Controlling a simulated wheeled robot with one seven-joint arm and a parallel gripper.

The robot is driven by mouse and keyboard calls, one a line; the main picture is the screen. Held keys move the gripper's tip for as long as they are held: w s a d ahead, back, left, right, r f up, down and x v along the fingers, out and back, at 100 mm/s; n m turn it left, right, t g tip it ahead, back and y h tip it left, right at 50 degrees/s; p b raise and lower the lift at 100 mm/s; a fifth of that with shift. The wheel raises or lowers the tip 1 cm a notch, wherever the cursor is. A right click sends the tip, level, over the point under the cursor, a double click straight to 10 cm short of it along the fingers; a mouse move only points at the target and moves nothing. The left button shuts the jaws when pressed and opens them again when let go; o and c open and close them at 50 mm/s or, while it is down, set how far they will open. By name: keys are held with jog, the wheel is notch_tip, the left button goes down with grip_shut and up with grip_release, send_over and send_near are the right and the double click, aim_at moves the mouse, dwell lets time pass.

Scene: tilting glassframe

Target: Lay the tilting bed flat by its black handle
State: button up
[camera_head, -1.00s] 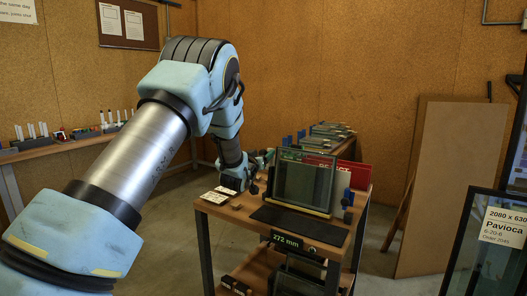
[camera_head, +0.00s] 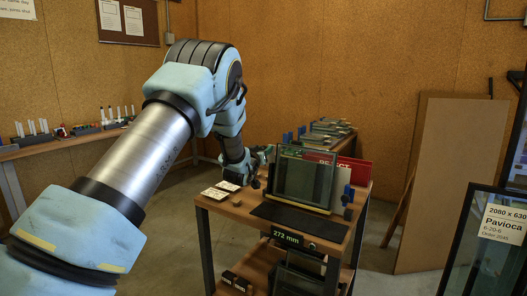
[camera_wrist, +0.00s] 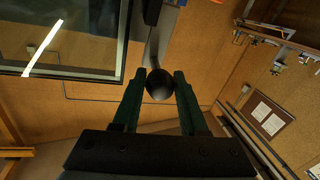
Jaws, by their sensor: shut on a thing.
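The tilting bed with its framed glass (camera_head: 303,182) stands steeply raised on the work table in the head view. Its dark frame and glass also fill the upper left of the wrist view (camera_wrist: 62,38). My gripper (camera_head: 264,155) is at the bed's upper left side. In the wrist view my gripper (camera_wrist: 159,92) has its two fingers on either side of the round black handle knob (camera_wrist: 159,84), shut on it. A grey lever (camera_wrist: 152,50) runs from the knob toward the top edge. In the head view the knob is too small to make out.
A black mat (camera_head: 299,220) lies on the table in front of the bed. Pale cards (camera_head: 220,190) lie at the table's left. A red sign (camera_head: 359,174) stands behind the bed. A large framed pane (camera_head: 490,240) stands at the right.

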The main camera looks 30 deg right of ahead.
grip_shut()
dwell(0.7)
jog(key=shift+d, duration=0.1)
